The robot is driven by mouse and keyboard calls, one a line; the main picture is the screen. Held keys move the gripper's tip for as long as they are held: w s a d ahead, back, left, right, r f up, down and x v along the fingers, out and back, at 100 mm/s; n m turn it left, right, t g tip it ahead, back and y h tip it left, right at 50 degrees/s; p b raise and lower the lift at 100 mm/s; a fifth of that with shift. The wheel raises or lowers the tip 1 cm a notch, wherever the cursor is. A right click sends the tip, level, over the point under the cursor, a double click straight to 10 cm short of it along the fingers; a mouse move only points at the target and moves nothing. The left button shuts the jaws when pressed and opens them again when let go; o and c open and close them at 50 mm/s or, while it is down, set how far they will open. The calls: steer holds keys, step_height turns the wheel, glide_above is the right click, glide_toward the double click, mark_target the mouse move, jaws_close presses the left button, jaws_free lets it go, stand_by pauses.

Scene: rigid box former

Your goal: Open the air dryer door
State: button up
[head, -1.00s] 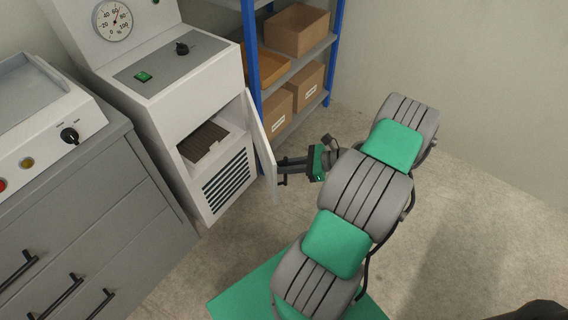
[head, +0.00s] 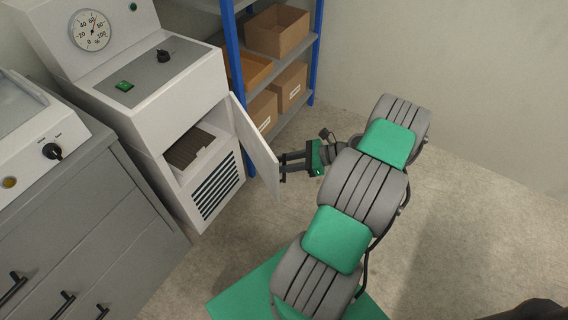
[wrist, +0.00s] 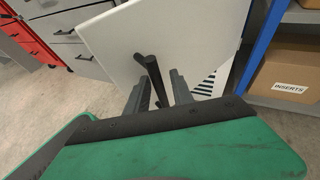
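The air dryer (head: 160,80) is the white cabinet with a dial at the left in the head view. Its white door (head: 256,148) stands swung out to the right, exposing a brown ribbed block (head: 190,147) inside. The door also fills the upper middle of the wrist view (wrist: 195,35). My gripper (head: 284,167) is at the door's outer edge. In the wrist view, the black bar handle (wrist: 151,68) lies between my fingers (wrist: 159,78), which stand apart with some gap beside the bar. Whether a finger touches it is hard to tell.
A blue-posted shelf (head: 232,50) with cardboard boxes (head: 276,30) stands behind the door. A grey drawer cabinet (head: 90,220) is left of the dryer. The floor (head: 450,190) to the right is clear.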

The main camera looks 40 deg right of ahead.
steer(key=shift+o, duration=0.3)
steer(key=p+v, duration=0.2)
steer(key=v, duration=0.6)
steer(key=shift+c, duration=0.4)
